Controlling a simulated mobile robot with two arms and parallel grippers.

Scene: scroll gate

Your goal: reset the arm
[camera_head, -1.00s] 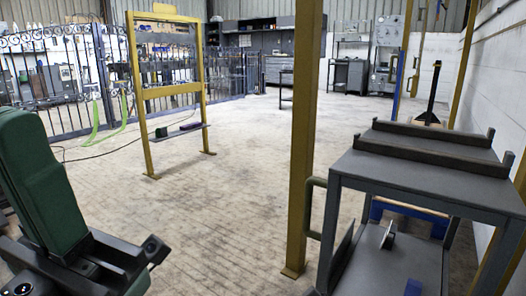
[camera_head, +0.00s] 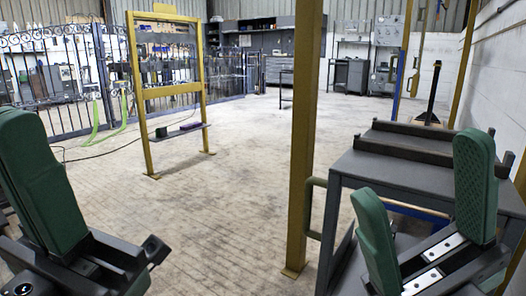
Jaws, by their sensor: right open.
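My right gripper (camera_head: 425,215) is at the lower right of the head view. Its two green-padded fingers stand apart and nothing is between them. It is in front of the grey metal cart (camera_head: 385,172) and hides part of the cart's top and lower shelf. My left gripper shows at the lower left, with one green finger (camera_head: 40,170) and its dark body in view. Its other finger is outside the picture, so I cannot tell how wide it is.
A yellow post (camera_head: 304,130) stands just left of the cart. A yellow frame (camera_head: 171,90) with a low shelf stands on the floor further back. Ornate metal gates (camera_head: 60,80) are at the left. A white wall (camera_head: 499,70) bounds the right. The middle floor is clear.

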